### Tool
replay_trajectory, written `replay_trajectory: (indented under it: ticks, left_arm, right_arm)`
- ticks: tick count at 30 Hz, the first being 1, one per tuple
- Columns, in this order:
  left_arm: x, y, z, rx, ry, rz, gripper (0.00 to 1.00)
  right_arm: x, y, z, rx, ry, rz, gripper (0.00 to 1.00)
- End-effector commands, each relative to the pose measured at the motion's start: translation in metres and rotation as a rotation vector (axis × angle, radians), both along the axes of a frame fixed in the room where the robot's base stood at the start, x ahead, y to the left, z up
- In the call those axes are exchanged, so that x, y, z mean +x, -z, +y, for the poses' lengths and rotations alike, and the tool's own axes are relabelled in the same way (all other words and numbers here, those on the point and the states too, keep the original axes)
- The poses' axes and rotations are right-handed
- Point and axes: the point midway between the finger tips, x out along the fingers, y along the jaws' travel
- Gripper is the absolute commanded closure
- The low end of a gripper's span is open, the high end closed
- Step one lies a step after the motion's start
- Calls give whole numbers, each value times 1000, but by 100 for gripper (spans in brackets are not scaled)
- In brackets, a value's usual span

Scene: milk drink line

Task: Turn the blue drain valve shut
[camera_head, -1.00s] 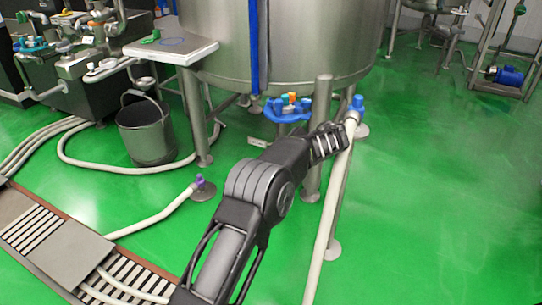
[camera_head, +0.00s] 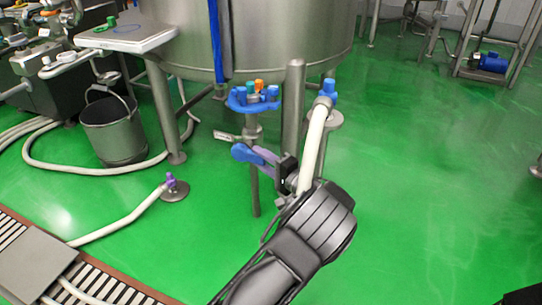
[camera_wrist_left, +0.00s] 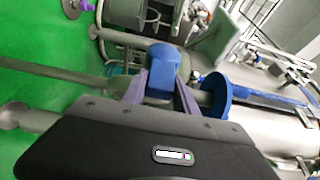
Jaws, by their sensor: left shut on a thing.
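The blue drain valve handle (camera_head: 244,152) is on a metal pipe below the steel tank (camera_head: 270,35). My left gripper (camera_head: 258,154), with purple fingers, is shut on this handle. In the left wrist view the blue handle (camera_wrist_left: 162,68) sits between the two fingers (camera_wrist_left: 162,92) of the gripper. The valve's body is partly hidden by the fingers, so I cannot tell how far it is turned. My right gripper does not show.
A blue holder (camera_head: 252,104) with coloured caps is just above the valve. A white hose (camera_head: 312,150) with a blue end (camera_head: 328,88) runs close to the gripper. Tank legs (camera_head: 292,105) stand nearby.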

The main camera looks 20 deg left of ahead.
Motion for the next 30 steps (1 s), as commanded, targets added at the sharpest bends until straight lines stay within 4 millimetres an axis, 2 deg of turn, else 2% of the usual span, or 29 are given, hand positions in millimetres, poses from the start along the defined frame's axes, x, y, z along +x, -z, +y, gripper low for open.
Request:
replay_trajectory:
  ticks: [14,15,23,30]
  left_arm:
    - [-4,2,6,28,0,4,100]
    - [-4,2,6,28,0,4,64]
    - [-4,2,6,26,0,3,44]
    - [-4,2,5,25,1,1,44]
  right_arm:
    - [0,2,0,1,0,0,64]
    - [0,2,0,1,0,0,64]
    - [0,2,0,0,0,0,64]
    - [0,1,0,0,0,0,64]
